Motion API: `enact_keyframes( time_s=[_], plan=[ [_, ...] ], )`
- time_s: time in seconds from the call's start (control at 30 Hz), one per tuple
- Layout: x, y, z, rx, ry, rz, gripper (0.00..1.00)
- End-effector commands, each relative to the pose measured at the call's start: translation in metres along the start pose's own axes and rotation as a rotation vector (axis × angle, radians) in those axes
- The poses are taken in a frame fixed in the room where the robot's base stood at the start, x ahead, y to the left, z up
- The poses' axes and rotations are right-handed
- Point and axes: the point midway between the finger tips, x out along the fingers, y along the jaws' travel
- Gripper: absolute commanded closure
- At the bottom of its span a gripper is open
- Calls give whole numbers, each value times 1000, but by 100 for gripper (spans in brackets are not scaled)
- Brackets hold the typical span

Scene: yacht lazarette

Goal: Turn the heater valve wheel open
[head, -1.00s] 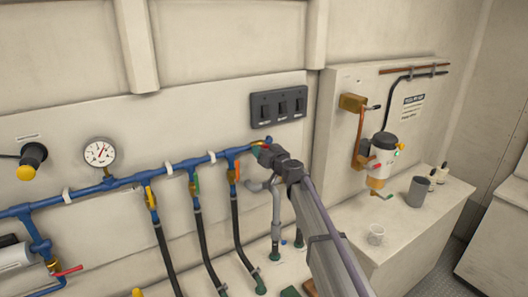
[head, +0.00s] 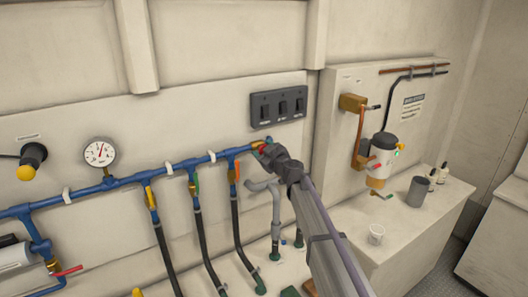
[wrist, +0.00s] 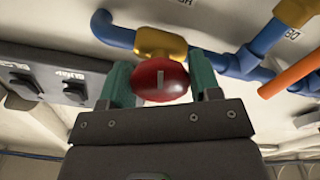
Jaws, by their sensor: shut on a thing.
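The heater valve wheel (wrist: 161,80) is a round red knob with a short pale mark, which stands upright in the wrist view. It sits on a yellow valve body (wrist: 160,43) at the end of a blue pipe. My gripper (wrist: 161,84) has its teal fingers on both sides of the wheel and is shut on it. In the head view my gripper (head: 262,149) is at the right end of the blue manifold (head: 125,181), below the switch panel. The wheel is mostly hidden there by my gripper and arm.
A black switch panel (head: 278,105) is on the wall just above my gripper. Black hoses (head: 239,235) hang from the manifold to its left. A white heater unit (head: 382,152), a grey cup (head: 417,191) and a white cup (head: 376,234) are at the right.

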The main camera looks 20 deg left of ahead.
Motion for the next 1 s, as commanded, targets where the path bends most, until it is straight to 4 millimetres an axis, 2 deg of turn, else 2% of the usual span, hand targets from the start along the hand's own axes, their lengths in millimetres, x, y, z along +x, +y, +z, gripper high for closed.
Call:
enact_keyframes(
  time_s=[0.47, 0.5, 0.7, 0.77, 1.0],
  plan=[
    [-1, -1, 0, -18, 0, -1, 66],
    [-1, 0, 0, -18, 0, -1, 41],
    [0, 0, 0, -17, 0, 0, 22],
    [0, 0, 0, -17, 0, 0, 18],
    [-2, 0, 0, -16, 0, 0, 18]
  ],
)
